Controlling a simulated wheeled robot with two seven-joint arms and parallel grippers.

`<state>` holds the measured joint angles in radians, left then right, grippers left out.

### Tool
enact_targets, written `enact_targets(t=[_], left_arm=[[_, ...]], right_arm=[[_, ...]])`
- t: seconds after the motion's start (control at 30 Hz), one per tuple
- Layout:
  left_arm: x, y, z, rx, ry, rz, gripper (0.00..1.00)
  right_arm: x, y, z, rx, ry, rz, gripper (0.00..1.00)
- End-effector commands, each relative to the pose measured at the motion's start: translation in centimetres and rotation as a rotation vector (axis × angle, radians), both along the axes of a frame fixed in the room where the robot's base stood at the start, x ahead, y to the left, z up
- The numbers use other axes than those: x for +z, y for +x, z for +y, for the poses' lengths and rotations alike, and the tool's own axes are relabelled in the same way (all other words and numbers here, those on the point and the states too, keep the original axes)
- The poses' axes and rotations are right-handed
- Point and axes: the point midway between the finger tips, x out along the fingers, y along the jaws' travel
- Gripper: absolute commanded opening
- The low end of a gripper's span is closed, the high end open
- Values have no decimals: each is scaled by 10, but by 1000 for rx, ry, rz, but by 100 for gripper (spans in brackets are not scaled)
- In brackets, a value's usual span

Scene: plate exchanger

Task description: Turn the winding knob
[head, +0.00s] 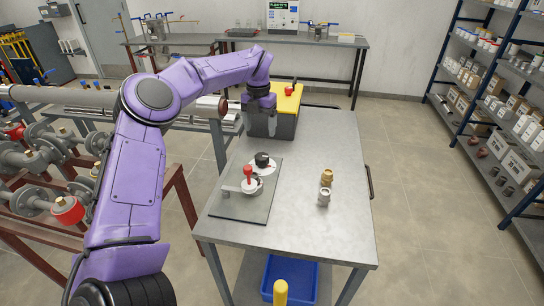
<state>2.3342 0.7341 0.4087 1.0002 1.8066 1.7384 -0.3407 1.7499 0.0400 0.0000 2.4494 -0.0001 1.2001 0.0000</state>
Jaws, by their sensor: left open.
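A flat grey plate (238,204) lies on the metal table. It carries a red-topped fitting (248,173) on a light base and a dark round knob (262,159) over a pale disc. At the table's far left corner stands a dark box (285,127) with a yellow top (288,97) and a small red piece (290,88) on it. I cannot tell for sure which part is the winding knob. My left gripper (261,108) is open and points down at the left side of the dark box, hiding part of it. Contact is unclear. My right gripper is out of view.
A brass fitting (327,177) and a grey fitting (323,197) stand at the right of the table (300,238). Pipes and flanges (45,165) run along the left. A blue bin (290,279) is below. The table's right half is mostly clear.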

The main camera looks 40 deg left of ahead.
Motion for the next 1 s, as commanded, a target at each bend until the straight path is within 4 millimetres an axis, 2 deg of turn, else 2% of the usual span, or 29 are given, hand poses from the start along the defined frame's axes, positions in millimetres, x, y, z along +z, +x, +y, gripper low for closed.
enact_targets(t=[0.03,0.1,0.27,0.5,0.63,0.8,1.0], left_arm=[[-9,0,0,0,0,-1,78],[-14,0,0,0,0,-1,78],[-27,0,0,-1,0,2,78],[-79,-1,0,0,0,4,78],[-102,-1,0,0,0,3,78],[-116,-1,0,0,1,0,78],[-117,-1,0,1,0,-1,78]], right_arm=[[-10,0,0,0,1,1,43],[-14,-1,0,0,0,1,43],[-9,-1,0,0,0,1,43],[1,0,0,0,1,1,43],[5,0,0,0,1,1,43],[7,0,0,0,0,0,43],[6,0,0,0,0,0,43]])
